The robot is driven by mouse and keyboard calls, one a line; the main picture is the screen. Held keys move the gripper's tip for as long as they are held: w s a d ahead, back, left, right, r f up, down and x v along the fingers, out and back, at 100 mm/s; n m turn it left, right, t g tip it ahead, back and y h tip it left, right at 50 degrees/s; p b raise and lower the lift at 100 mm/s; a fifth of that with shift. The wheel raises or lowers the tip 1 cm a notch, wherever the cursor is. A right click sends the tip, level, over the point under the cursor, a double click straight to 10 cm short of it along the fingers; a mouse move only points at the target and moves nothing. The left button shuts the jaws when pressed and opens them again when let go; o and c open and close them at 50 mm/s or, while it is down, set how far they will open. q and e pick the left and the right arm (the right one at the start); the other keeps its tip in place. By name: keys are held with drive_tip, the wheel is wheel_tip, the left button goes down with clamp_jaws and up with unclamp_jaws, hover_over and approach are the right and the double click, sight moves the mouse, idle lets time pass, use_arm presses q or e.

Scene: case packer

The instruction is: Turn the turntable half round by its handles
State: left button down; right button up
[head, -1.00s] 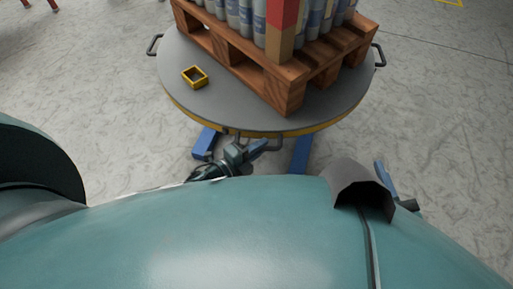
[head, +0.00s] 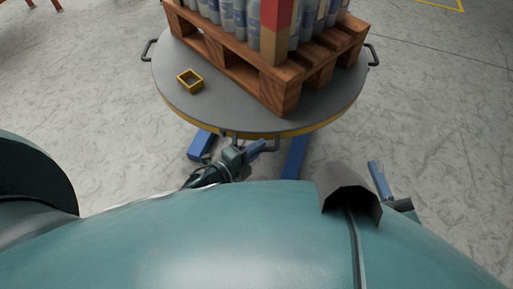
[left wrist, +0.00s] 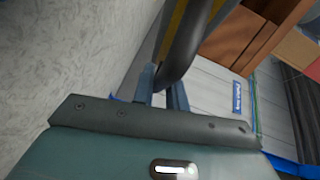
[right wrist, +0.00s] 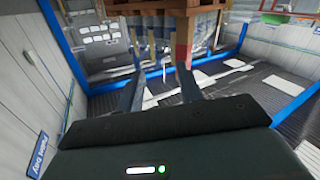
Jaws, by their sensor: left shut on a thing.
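The turntable (head: 215,105) is a round grey disc with a yellow rim, in front of me in the head view. It has a left handle (head: 148,50), a right handle (head: 375,56) and a front handle (head: 273,144) on the side near me. My left gripper (head: 258,147) is at the front handle. The left wrist view shows a dark curved handle bar (left wrist: 182,50) between its fingers, shut on it. My right gripper (head: 378,182) is at the lower right, away from the disc. In the right wrist view its fingers (right wrist: 160,90) are apart with nothing between them.
A wooden pallet (head: 288,97) loaded with grey bottles (head: 228,18) stands on the disc, with a red and tan corner post (head: 275,40). Grey floor (head: 440,130) is clear on both sides.

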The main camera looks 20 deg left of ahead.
use_arm(q)
drive_tip(key=c, duration=1.4)
unclamp_jaws()
drive_tip(key=p+v, duration=0.2)
drive_tip(key=v, duration=1.1)
drive_tip(key=shift+p, duration=0.3)
use_arm(e)
drive_tip(key=shift+s+d+f+m+g+h, duration=0.15)
drive_tip(key=shift+d+m+g+h, duration=0.3)
drive_tip(key=shift+g+h, duration=0.3)
use_arm(q)
drive_tip(key=shift+a, duration=0.1)
